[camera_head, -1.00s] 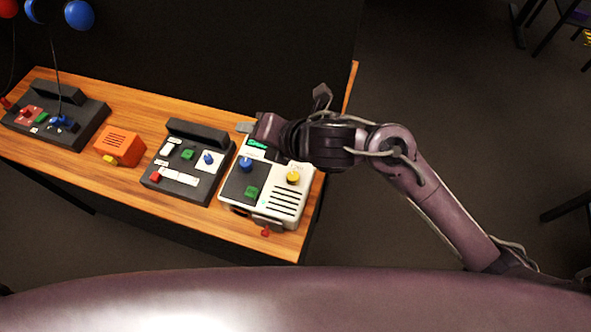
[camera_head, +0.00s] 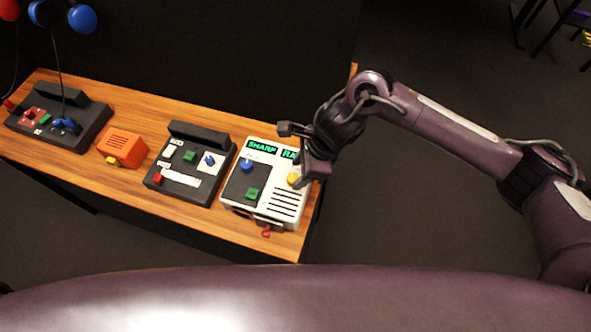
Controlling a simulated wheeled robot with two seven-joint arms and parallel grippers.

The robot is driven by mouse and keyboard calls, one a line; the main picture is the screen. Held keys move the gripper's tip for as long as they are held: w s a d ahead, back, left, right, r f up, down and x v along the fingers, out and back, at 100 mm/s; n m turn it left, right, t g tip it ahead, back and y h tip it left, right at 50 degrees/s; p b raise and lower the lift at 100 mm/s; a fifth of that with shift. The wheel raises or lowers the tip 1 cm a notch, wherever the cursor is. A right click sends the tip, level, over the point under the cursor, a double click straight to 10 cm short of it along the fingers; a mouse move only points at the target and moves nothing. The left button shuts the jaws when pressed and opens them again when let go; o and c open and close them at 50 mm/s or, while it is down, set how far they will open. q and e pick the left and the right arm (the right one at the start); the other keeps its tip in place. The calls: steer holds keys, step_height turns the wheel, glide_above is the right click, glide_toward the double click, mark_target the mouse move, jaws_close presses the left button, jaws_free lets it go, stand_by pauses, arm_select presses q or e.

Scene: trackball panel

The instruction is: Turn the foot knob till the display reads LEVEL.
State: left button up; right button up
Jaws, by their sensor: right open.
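The white and dark panel (camera_head: 284,222) sits at the right end of the wooden bench. Two displays with green lettering lie along its back edge. The left display (camera_head: 262,147) reads SHARP. The right display (camera_head: 289,154) starts with RA, and my gripper hides the rest. The panel carries a blue ball (camera_head: 246,166), a green button (camera_head: 252,194) and a yellow knob (camera_head: 292,179). A small red part (camera_head: 266,232) shows at its front edge; I cannot tell if it is the foot knob. My left gripper is out of view.
A dark panel (camera_head: 181,188) stands left of the white one, then an orange box (camera_head: 123,146) and another dark panel (camera_head: 85,132). A dark wall backs the bench (camera_head: 235,240). The floor to the right is open.

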mark_target(293, 180)
steer(key=shift+x, duration=1.3)
steer(key=c, duration=1)
